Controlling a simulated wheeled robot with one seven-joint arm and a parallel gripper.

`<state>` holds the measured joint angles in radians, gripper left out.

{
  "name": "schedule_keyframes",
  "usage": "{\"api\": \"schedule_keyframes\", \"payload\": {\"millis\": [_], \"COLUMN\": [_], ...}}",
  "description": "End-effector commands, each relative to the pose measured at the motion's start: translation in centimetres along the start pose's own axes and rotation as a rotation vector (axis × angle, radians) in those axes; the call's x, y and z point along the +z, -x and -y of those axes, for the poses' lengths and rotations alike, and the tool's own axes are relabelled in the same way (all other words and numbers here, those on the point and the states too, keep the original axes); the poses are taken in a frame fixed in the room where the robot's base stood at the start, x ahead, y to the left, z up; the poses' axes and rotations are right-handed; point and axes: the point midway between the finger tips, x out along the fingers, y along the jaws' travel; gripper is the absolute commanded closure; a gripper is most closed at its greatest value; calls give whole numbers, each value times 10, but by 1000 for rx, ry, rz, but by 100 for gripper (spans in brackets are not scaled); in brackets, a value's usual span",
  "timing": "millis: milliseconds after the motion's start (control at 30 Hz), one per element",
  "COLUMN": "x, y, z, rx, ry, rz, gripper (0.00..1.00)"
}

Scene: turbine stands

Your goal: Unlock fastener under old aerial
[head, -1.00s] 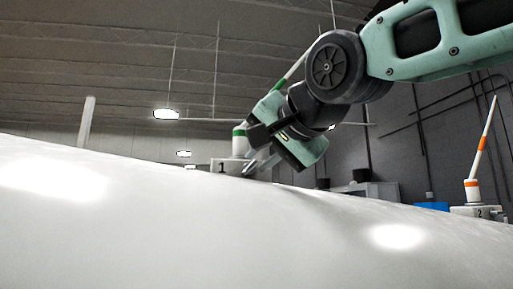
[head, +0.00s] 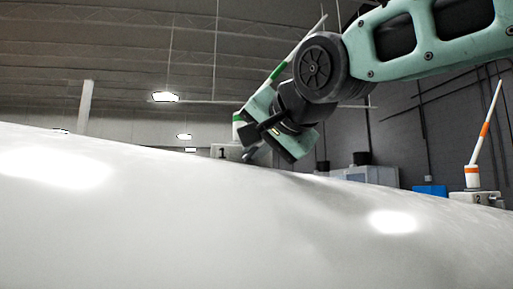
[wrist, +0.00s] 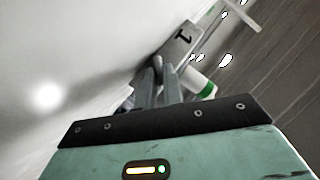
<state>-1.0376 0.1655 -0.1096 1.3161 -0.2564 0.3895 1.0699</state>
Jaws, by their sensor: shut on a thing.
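The green-banded aerial (head: 281,67) leans up to the right from a white stand marked 1 (head: 221,153). In the head view my arm covers part of it. In the wrist view the stand (wrist: 182,42) shows its number plate, with the aerial's white and green base (wrist: 203,88) beside it. My gripper (head: 252,150) is low at the right side of this stand. In the wrist view its fingers (wrist: 158,85) are shut on a small grey piece at the stand, which seems to be the fastener (wrist: 157,62). The fingers hide most of it, so its lock position cannot be told.
A large white curved surface (head: 230,225) fills the foreground. An orange-banded aerial (head: 484,130) stands on a stand marked 2 (head: 475,198) at the right. A blue box (head: 430,190) and grey cabinets (head: 372,174) are behind the surface.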

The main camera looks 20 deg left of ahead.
Motion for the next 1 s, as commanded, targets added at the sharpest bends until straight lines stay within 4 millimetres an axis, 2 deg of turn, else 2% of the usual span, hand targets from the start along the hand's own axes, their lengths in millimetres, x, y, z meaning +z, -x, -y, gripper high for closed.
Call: {"api": "schedule_keyframes", "payload": {"millis": [167, 700, 1000], "x": [2, 2, 4], "y": [0, -1, -1], "z": [1, 6, 8], "rx": [28, 196, 262], "ry": [70, 471, 633], "rz": [1, 2, 2], "gripper": [100, 100, 100]}}
